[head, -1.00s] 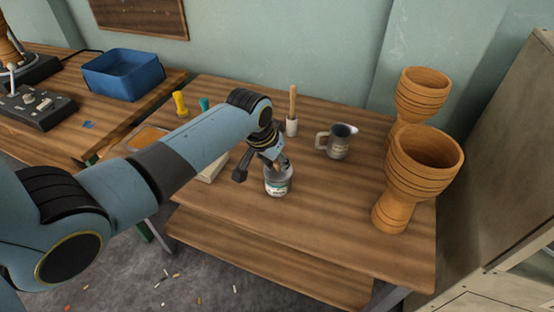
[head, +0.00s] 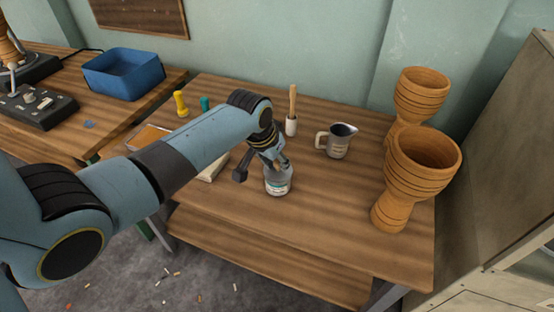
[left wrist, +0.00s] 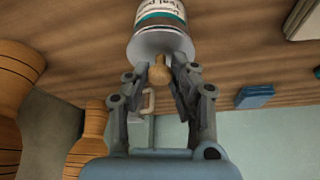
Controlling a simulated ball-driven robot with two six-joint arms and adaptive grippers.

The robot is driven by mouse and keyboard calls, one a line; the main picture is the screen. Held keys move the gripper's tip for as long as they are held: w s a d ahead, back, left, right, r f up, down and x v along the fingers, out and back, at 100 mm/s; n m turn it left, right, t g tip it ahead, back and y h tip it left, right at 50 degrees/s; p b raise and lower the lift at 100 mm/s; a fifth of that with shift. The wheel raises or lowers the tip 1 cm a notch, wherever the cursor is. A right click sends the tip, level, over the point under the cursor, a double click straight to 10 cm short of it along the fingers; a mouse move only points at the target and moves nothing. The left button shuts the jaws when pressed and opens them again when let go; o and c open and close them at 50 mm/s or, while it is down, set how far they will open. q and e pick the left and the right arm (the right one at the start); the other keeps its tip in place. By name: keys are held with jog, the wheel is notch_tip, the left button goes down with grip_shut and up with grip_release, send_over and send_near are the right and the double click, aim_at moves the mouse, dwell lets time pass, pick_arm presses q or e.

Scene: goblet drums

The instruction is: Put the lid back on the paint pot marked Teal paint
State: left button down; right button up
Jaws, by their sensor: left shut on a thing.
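The paint pot (head: 278,185) stands upright near the front edge of the wooden table, with a white and teal label. In the left wrist view the pot (left wrist: 162,12) shows its label, partly readable as "Teal paint". A grey disc lid (left wrist: 160,42) lies over the pot's mouth and looks level with it; I cannot tell whether it is fully seated. My left gripper (head: 278,164) is above the pot. In the left wrist view its fingers (left wrist: 160,76) are shut on the lid's wooden knob (left wrist: 160,68). My right gripper is not in view.
Two wooden goblet drums (head: 424,152) (head: 420,94) stand at the right. The table's front right is clear.

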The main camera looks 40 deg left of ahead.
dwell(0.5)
pick_arm(q)
jog(key=shift+p, duration=0.3)
jog(key=shift+f, duration=0.1)
dwell(0.4)
dwell(0.4)
jog(key=shift+p, duration=0.4)
jog(key=shift+f, duration=0.1)
jog(key=c, duration=0.6)
grip_release()
jog(key=shift+o, duration=0.2)
